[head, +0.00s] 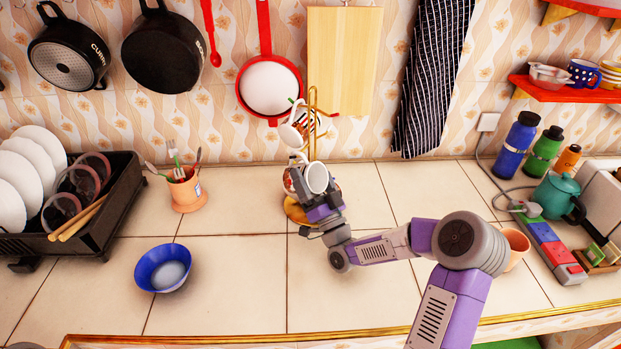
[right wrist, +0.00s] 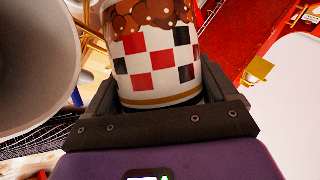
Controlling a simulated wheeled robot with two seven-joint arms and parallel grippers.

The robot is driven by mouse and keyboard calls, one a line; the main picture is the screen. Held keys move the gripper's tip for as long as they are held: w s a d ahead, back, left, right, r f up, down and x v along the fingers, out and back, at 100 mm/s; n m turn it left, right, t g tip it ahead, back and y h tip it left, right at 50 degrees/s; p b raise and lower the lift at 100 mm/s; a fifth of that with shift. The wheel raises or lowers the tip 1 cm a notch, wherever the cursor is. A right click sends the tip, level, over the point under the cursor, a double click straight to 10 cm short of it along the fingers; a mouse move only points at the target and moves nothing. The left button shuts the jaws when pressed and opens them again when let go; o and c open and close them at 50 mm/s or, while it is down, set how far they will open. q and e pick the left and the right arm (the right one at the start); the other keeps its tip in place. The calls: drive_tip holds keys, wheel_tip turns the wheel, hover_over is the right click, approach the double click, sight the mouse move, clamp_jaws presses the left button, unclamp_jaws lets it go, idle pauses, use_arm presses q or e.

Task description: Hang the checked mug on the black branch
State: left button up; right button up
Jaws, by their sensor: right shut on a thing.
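The checked mug (right wrist: 160,62), white with red and black squares, a gold band and a brown glaze pattern on top, fills the middle of the right wrist view. My right gripper (head: 306,182) is shut on it, with the dark jaws at its two sides. In the head view the gripper is at the lower part of a gold mug tree (head: 313,105) and hides much of what it holds. Other mugs hang on the tree, one white (head: 290,136) at upper left. Branch tips show green and red; I cannot make out the black branch clearly. My left gripper is out of view.
A large pale mug (right wrist: 35,60) is close to the left jaw in the right wrist view. A blue bowl (head: 163,268), an orange utensil cup (head: 186,190) and a dish rack (head: 95,225) stand left. Bottles (head: 515,143) stand right. The front middle counter is clear.

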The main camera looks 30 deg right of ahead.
idle(0.4)
drive_tip(key=o, duration=1.1)
drive_tip(key=shift+s+f, duration=0.1)
drive_tip(key=shift+s+f, duration=0.2)
drive_tip(key=shift+s, duration=0.05)
drive_tip(key=s+f+p, duration=0.1)
drive_tip(key=s+p, duration=0.5)
drive_tip(key=s, duration=0.7)
drive_tip(key=shift+s, duration=0.4)
drive_tip(key=shift+s+d, duration=0.1)
